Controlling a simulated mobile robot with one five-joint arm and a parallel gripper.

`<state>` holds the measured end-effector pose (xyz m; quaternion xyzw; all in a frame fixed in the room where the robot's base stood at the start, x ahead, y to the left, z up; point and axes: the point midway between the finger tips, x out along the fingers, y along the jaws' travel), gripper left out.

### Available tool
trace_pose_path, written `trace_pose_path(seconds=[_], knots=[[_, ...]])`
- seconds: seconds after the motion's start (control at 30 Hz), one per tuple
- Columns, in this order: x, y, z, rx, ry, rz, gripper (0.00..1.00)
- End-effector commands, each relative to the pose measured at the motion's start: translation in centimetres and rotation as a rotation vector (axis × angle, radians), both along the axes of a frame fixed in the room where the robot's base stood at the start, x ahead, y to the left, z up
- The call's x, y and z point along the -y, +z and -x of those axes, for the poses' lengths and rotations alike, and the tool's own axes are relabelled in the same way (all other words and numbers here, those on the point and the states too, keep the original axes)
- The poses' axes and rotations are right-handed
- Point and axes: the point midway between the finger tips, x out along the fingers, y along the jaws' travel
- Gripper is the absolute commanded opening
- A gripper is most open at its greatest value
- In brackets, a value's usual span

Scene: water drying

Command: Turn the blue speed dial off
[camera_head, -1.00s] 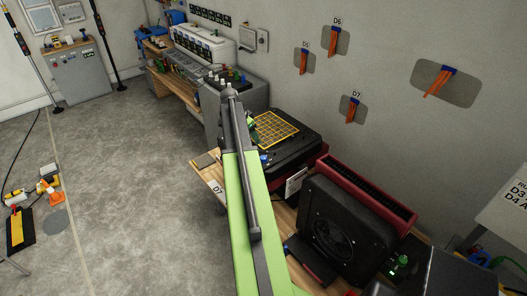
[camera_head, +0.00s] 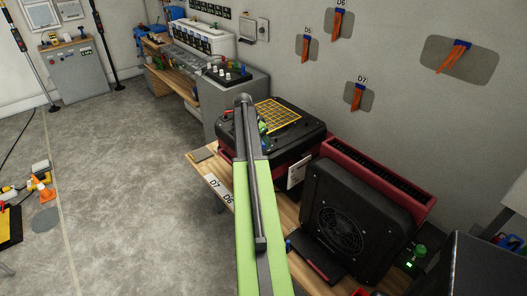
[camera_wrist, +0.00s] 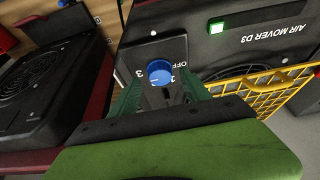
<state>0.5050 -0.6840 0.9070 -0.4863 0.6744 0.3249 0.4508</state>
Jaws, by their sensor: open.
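The blue speed dial (camera_wrist: 160,72) sits on a dark control panel (camera_wrist: 135,58) marked OFF, 1 and 3 in the wrist view. Its pointer direction is hard to tell. My gripper (camera_wrist: 160,90) is open, with its green fingers low on either side of the dial; I cannot tell whether they touch it. A black unit labelled AIR MOVER D3 (camera_wrist: 270,38) with a lit green button (camera_wrist: 217,27) is beside the panel. In the head view, my arm crosses in front of an air mover with a yellow grille (camera_head: 278,115), and the dial cannot be made out.
A yellow wire grille (camera_wrist: 265,92) lies close to the right of my gripper. A second black fan unit (camera_head: 345,225) with a red housing stands nearer on the wooden bench (camera_head: 285,210). Open grey floor (camera_head: 130,180) lies to the left.

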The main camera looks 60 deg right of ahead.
Motion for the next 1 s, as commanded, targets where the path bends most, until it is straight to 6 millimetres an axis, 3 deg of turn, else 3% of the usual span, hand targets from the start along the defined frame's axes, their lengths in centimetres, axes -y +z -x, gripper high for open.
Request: trace_pose_path(seconds=[0.07, 0.33, 0.77, 1.0], knots=[[0.36, -1.29, 0.08, 0.000, 0.000, 0.000, 0.55], [0.49, -1.09, 0.19, 0.000, 0.001, 0.000, 0.55], [0.51, -1.11, 0.26, -0.001, 0.000, 0.000, 0.00], [0.58, -1.10, 0.32, -0.002, 0.009, 0.000, 0.00]])
